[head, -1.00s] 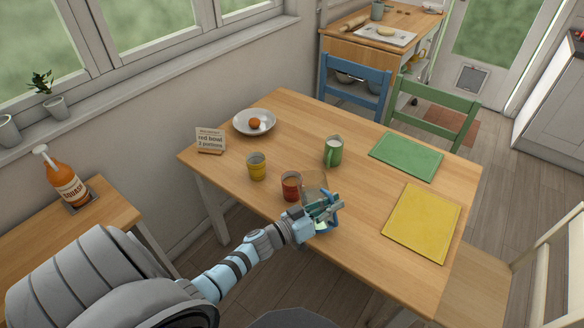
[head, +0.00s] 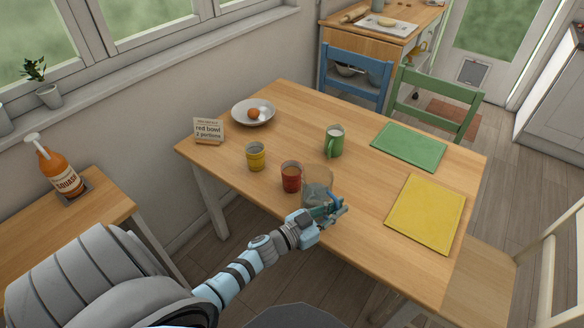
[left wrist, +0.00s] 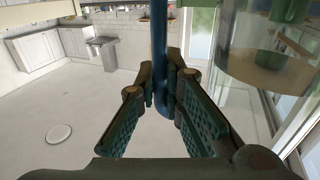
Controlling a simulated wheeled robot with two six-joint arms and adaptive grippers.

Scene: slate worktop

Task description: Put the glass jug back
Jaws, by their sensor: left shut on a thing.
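The clear glass jug (head: 316,182) with a blue handle (head: 335,197) is at the near edge of the table, just right of the red cup. My left gripper (head: 332,211) is shut on the handle. In the left wrist view the handle (left wrist: 159,50) runs down between the fingers (left wrist: 164,92), and the clear glass body (left wrist: 262,62) is at the right. Part of the jug is hidden behind my gripper in the head view. I cannot tell whether its base touches the table. My right gripper is not in view.
On the table (head: 270,205) stand a red cup (head: 291,177), yellow cup (head: 256,157), green mug (head: 334,141), bowl (head: 240,118) and sign (head: 208,131). Green (head: 409,147) and yellow (head: 427,212) mats lie right. A squash bottle (head: 60,172) stands on the side table (head: 95,215).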

